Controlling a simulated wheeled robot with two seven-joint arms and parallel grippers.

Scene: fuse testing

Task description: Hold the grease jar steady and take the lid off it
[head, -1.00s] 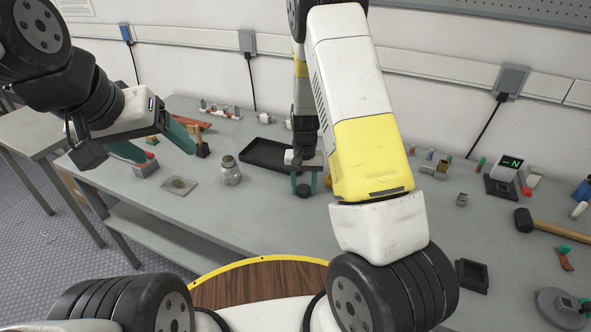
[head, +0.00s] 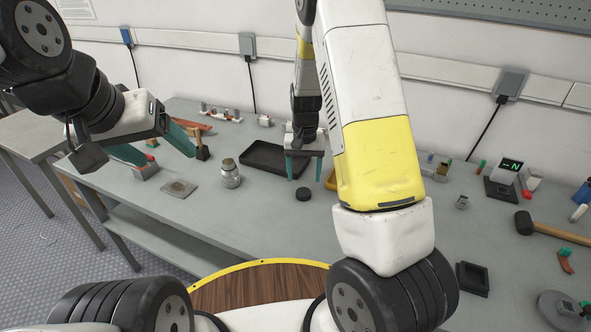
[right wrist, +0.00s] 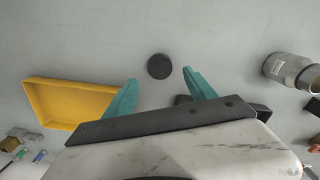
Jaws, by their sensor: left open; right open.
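The grease jar (head: 230,175), a silvery jar, stands upright on the bench left of centre; it also shows at the right of the right wrist view (right wrist: 288,70). A black round disc that looks like its lid (head: 303,194) lies flat on the bench, apart from the jar and to its right. My right gripper (head: 304,178) is open and empty above this disc, which shows between and just beyond its teal fingertips in the right wrist view (right wrist: 159,66). My left gripper (head: 167,157) is open and empty, left of the jar and not touching it.
A black tray (head: 262,168) lies behind the jar, and a flat grey plate (head: 178,188) lies left of it. A yellow tray (right wrist: 60,102) shows in the right wrist view. A mallet (head: 545,229) and small parts lie at the right. The bench front near the disc is clear.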

